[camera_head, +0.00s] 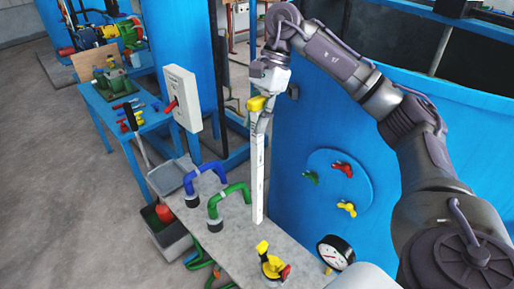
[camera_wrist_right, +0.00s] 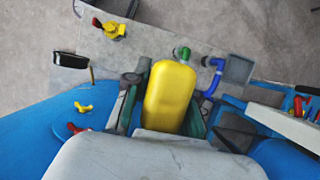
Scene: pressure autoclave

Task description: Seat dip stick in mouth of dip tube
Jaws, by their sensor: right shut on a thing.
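The dip stick (camera_head: 257,175) is a long, pale flat strip with dark marks and a yellow handle. It hangs nearly upright, its lower end over the grey shelf, close to the green bent pipe. My right gripper (camera_head: 260,108) is shut on the yellow handle. In the right wrist view the yellow handle (camera_wrist_right: 170,95) fills the space between the fingers and hides the strip. I cannot clearly pick out the dip tube or its mouth, nor tell whether the strip's end touches anything. My left gripper is not in view.
The grey shelf (camera_head: 222,241) carries a blue bent pipe (camera_head: 204,172), a green bent pipe (camera_head: 231,190) and a yellow valve (camera_head: 270,262) with a red handle. A round gauge (camera_head: 335,252) stands at right. The blue vessel (camera_head: 400,110) rises behind, with coloured knobs on a round cover (camera_head: 325,190).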

